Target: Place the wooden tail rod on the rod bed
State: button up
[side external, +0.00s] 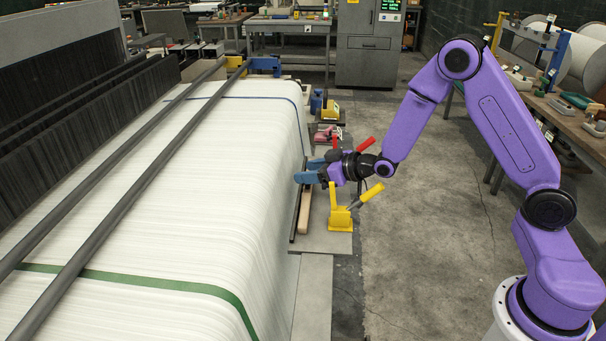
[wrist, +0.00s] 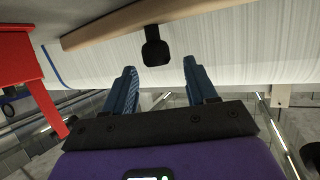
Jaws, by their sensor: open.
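A pale wooden rod (side external: 305,209) lies lengthwise beside the white fabric roll, next to a dark strip (side external: 295,225) on the roll's right side. I cannot tell whether that strip is the rod bed or exactly how the rod rests. The rod also shows in the wrist view (wrist: 140,22), slanting across the top, with its right part cut off. My gripper (side external: 308,171) is open, its blue fingers close to the far end of the rod. In the wrist view my gripper (wrist: 160,66) has clear space between its fingers, and the rod is beyond the fingertips, not between them.
A yellow clamp (side external: 340,215) stands right of the rod, close to my gripper. Red handles (side external: 366,144) show beside my wrist. A black knob (wrist: 155,46) sits below the rod in the wrist view, with a red block (wrist: 18,60) at left. The floor at right is clear.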

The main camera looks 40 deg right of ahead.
jog(key=shift+v, duration=2.4)
jog(key=shift+r, duration=0.1)
notch_tip(320, 180, up, 6)
jog(key=s+a+n+g+h, duration=0.1)
jog(key=s+a+n+g, duration=0.15)
jog(key=n, duration=0.25)
jog(key=s+a+r+g+y, duration=0.1)
jog(key=s+a+r, duration=0.25)
jog(key=s, duration=0.35)
jog(key=s+a+r+g+y, duration=0.1)
jog(key=s+a+r+g, duration=0.1)
jog(key=s+a, duration=0.35)
jog(key=s+a+r+g+y, duration=0.1)
jog(key=s+a+r, duration=0.25)
jog(key=s, duration=0.35)
jog(key=s+d+f+n+g+h, duration=0.3)
jog(key=s+d+f+g+h, duration=0.3)
jog(key=s+d+f, duration=0.3)
jog(key=s+d, duration=0.3)
jog(key=s, duration=0.1)
jog(key=shift+f+h, duration=0.3)
jog(key=shift+f, duration=0.05)
